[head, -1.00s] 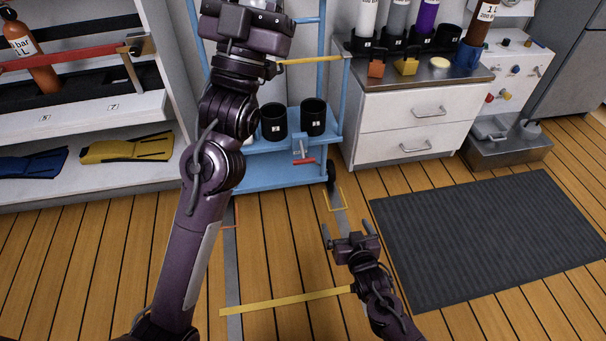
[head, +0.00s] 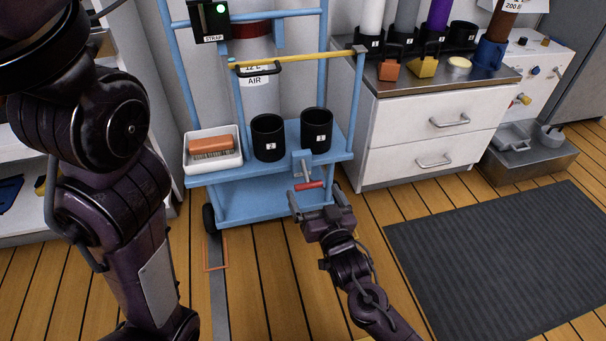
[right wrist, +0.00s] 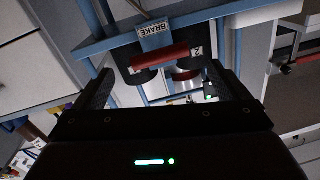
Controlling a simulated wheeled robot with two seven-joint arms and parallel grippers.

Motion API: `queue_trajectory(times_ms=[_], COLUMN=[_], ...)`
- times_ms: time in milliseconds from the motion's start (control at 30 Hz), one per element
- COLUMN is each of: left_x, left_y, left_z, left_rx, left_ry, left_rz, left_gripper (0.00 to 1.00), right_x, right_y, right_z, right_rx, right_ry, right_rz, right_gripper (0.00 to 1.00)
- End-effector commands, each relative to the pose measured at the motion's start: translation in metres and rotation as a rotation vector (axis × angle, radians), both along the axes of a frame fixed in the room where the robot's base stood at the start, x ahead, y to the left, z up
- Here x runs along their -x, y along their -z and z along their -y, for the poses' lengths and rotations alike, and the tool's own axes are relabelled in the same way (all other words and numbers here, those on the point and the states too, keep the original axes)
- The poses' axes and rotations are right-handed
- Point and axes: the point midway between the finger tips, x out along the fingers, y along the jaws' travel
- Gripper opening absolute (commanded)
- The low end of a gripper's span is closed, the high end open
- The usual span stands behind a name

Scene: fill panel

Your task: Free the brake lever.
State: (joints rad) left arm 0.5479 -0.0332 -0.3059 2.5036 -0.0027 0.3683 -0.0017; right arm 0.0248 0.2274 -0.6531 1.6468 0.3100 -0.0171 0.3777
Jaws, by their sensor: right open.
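The brake lever (head: 309,185) has a red grip on a grey arm and hangs at the front of the blue cart (head: 265,190), below its shelf edge. In the right wrist view the red grip (right wrist: 160,60) lies crosswise under a plate marked BRAKE (right wrist: 155,32). My right gripper (head: 314,197) is open and empty. Its fingers stand on either side of the red grip, which shows between and beyond them. I cannot tell whether they touch it. My left arm fills the left side of the head view, and its gripper is out of the picture.
Two black cups (head: 268,137) and a white tray (head: 213,148) with a brush stand on the cart shelf. A yellow bar (head: 295,61) crosses above. A white drawer cabinet (head: 433,125) stands close right. A dark mat (head: 500,260) lies on the floor.

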Motion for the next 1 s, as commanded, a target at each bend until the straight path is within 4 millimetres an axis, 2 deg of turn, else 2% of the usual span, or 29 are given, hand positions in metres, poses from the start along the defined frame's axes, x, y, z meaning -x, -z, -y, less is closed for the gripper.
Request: queue_trajectory(times_ms=[100, 200, 400, 767, 1000], left_x=[0.006, 0.004, 0.004, 0.004, 0.004], left_y=[0.007, 0.019, 0.032, 0.033, 0.033], left_z=[-0.005, -0.004, -0.004, -0.004, -0.004], left_rx=[0.015, 0.012, 0.012, 0.012, 0.012], left_ry=[-0.007, -0.007, -0.007, -0.006, -0.006], left_rz=[0.014, 0.008, 0.008, 0.008, 0.008], left_gripper=[0.36, 0.36, 0.36, 0.36, 0.36], right_x=[-0.019, -0.035, -0.057, -0.063, -0.063], right_y=[0.003, 0.004, 0.003, 0.000, 0.001], right_z=[-0.007, -0.012, -0.021, -0.023, -0.023], right_rx=[0.000, 0.001, 0.001, 0.001, 0.001], right_ry=[0.001, 0.001, 0.000, 0.000, 0.000], right_rz=[0.004, 0.003, 0.000, -0.002, -0.001], right_gripper=[0.95, 0.95, 0.95, 0.95, 0.65])
